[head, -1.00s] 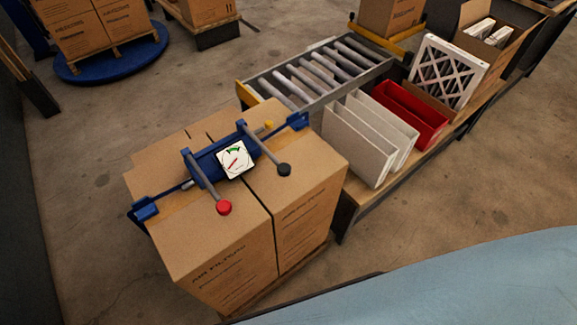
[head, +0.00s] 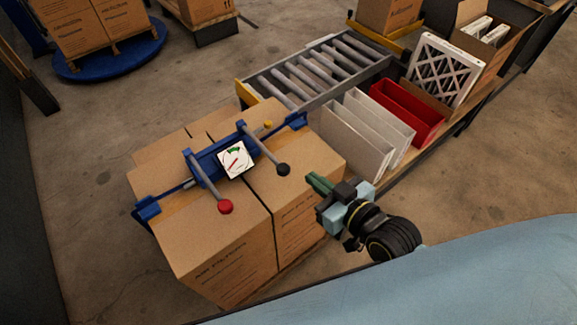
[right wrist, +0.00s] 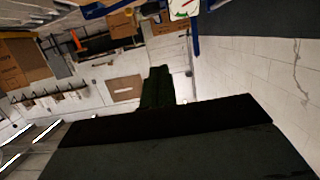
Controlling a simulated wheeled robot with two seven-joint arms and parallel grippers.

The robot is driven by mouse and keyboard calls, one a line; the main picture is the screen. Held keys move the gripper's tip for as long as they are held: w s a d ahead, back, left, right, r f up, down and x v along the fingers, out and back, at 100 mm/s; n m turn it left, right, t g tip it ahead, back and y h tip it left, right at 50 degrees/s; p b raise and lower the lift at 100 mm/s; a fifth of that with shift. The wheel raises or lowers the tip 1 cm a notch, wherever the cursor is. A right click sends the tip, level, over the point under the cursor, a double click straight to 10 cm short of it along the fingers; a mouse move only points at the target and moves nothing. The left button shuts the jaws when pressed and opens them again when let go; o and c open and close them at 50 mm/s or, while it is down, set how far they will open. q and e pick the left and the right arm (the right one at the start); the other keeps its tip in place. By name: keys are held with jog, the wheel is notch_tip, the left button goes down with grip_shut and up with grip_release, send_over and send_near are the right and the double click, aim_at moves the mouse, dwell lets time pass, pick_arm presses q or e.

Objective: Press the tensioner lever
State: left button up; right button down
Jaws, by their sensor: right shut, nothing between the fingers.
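A blue strap tensioner (head: 210,163) lies across the top of the stacked cartons in the head view. It has a white dial (head: 236,159) with a red needle and a green zone. One grey lever ends in a red knob (head: 225,207), the other in a black knob (head: 283,169). Both levers slant toward the front of the boxes. My right gripper (head: 314,181) is shut and empty, just right of the black knob and apart from it. Its dark fingers also show in the right wrist view (right wrist: 158,88), with part of the dial (right wrist: 184,8) at the top. My left gripper is out of view.
Cartons (head: 220,250) marked air filters stand under the tensioner. To the right are pale panels (head: 350,140), a red bin (head: 408,110), a framed filter (head: 443,70) and a roller conveyor (head: 315,72).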

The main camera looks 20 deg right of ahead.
jog(key=shift+w, duration=0.1)
jog(key=w+a+f+b, duration=0.2)
jog(key=w+f, duration=0.4)
jog(key=w, duration=0.3)
jog(key=shift+a+f, duration=0.2)
jog(key=shift+a, duration=0.5)
